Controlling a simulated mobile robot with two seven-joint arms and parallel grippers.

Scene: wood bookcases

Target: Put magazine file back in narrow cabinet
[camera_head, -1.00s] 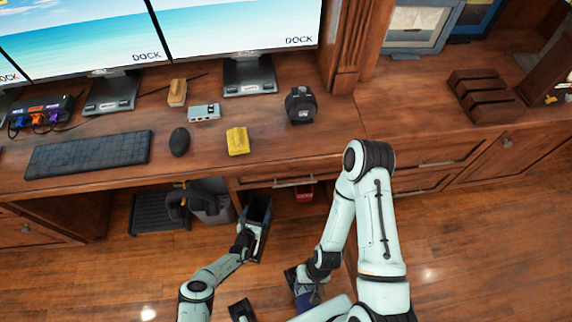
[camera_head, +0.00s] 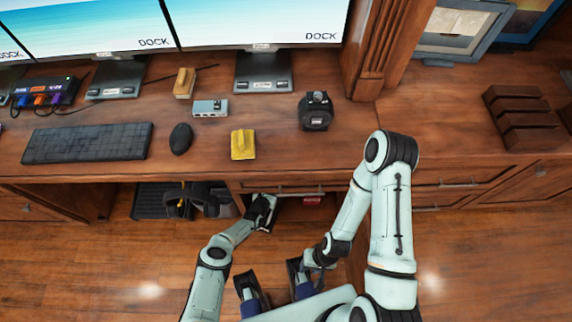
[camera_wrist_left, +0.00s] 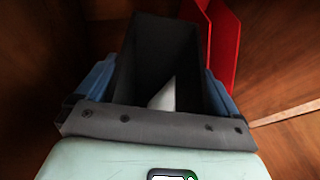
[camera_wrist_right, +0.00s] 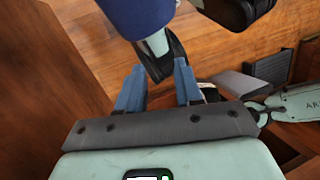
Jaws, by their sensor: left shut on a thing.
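The magazine file (camera_wrist_left: 165,60) is dark grey, open-topped and upright, with something pale inside. My left gripper (camera_head: 264,212) is shut on it, with blue fingers along both of its sides. In the head view, the file (camera_head: 268,211) is at the mouth of the narrow cabinet, partly hidden by the desk edge. Wood walls of the narrow cabinet (camera_wrist_left: 50,50) surround it in the left wrist view. A red file (camera_wrist_left: 222,42) stands just right of it inside. My right gripper (camera_wrist_right: 158,85) is open and empty, low over the floor in the head view (camera_head: 314,262).
The desk top holds a keyboard (camera_head: 88,144), mouse (camera_head: 181,137), yellow object (camera_head: 243,145) and black device (camera_head: 315,111). A drawer front (camera_head: 300,186) overhangs the cabinet opening. A wood panel (camera_wrist_right: 40,90) stands left of my right gripper. Floor (camera_head: 480,260) at right is clear.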

